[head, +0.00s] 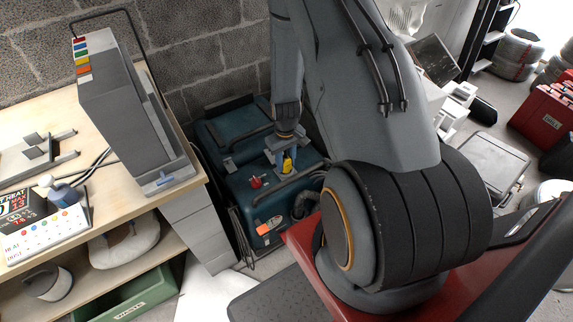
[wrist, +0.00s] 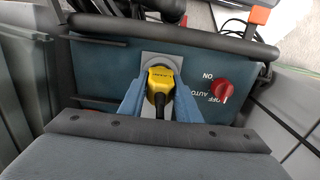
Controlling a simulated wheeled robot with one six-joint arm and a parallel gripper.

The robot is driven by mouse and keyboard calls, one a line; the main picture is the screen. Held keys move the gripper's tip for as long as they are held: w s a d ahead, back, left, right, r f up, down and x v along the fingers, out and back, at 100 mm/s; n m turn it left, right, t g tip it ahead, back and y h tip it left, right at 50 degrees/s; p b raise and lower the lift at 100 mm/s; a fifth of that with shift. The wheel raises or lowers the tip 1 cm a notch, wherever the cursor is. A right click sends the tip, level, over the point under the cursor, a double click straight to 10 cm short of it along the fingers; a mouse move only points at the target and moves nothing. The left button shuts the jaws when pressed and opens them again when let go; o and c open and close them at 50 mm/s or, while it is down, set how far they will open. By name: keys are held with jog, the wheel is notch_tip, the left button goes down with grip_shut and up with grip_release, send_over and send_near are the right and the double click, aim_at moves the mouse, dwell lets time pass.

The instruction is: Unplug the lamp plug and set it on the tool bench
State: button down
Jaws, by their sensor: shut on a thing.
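The lamp plug (wrist: 161,77) is yellow with a black cable end, and sits against a grey square socket plate (wrist: 162,59) on a teal machine. My gripper (wrist: 160,95) has its blue fingers on both sides of the plug and is shut on it. Whether the plug is fully seated in the socket cannot be told. The tool bench (head: 115,190) is the wooden-topped bench at the left.
The teal machine (head: 240,183) has a red rotary switch (wrist: 222,89) beside the socket, marked ON, OFF and AUTO. A tall grey unit (head: 115,105) stands at the bench's right end. A white panel (head: 45,235) and a metal bracket occupy the bench top, with bare wood between.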

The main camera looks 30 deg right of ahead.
aim_at(286, 157)
jog(key=shift+r+p, duration=1.65)
jog(key=shift+r, duration=1)
jog(key=shift+r, duration=0.1)
